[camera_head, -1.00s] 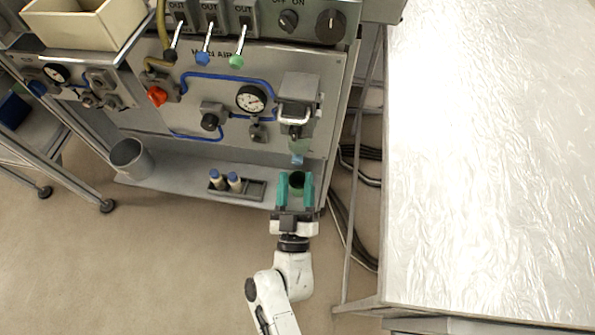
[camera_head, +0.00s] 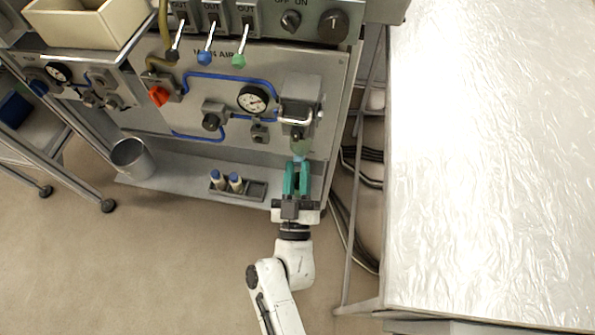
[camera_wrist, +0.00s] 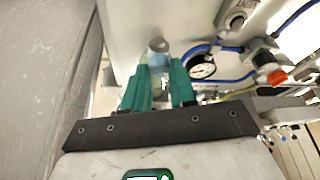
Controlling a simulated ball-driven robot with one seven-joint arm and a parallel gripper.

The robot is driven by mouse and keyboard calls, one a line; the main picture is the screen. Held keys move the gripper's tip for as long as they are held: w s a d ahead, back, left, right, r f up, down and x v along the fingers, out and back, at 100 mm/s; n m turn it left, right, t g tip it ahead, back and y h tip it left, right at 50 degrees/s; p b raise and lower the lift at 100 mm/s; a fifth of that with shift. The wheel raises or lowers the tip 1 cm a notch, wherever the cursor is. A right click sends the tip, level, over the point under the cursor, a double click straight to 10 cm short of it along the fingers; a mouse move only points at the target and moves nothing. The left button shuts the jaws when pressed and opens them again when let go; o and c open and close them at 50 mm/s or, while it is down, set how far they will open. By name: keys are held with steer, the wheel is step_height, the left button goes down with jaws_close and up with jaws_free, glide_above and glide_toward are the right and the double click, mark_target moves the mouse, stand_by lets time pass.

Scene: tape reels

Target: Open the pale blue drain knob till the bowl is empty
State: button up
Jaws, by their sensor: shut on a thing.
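The clear drain bowl (camera_head: 301,146) hangs under the grey filter unit (camera_head: 300,92) at the right of the panel. The pale blue drain knob (camera_head: 299,158) is at the bowl's lower end, partly hidden by my fingers. My gripper (camera_head: 298,168) reaches it from below, with its teal fingers shut on the knob. In the wrist view the two fingers (camera_wrist: 159,76) close in under the clear bowl (camera_wrist: 158,47). I cannot tell how much liquid is in the bowl.
A gauge (camera_head: 253,99), blue tubing and an orange-red knob (camera_head: 159,96) are on the panel to the left. Below, a tray (camera_head: 257,190) holds two blue-capped bottles beside a grey bin (camera_head: 132,158). A foil-topped table (camera_head: 480,160) stands at the right.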

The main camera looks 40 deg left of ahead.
jaws_close()
steer(key=m+t+h, duration=0.1)
steer(key=m, duration=0.2)
steer(key=m+t+h, duration=0.1)
steer(key=m+h, duration=0.1)
steer(key=m, duration=0.1)
steer(key=shift+s+a+m, duration=0.1)
steer(key=shift+m, duration=0.3)
steer(key=o, duration=0.8)
jaws_free()
steer(key=v, duration=1)
steer(key=shift+s+f, duration=0.3)
steer(key=shift+f, duration=0.05)
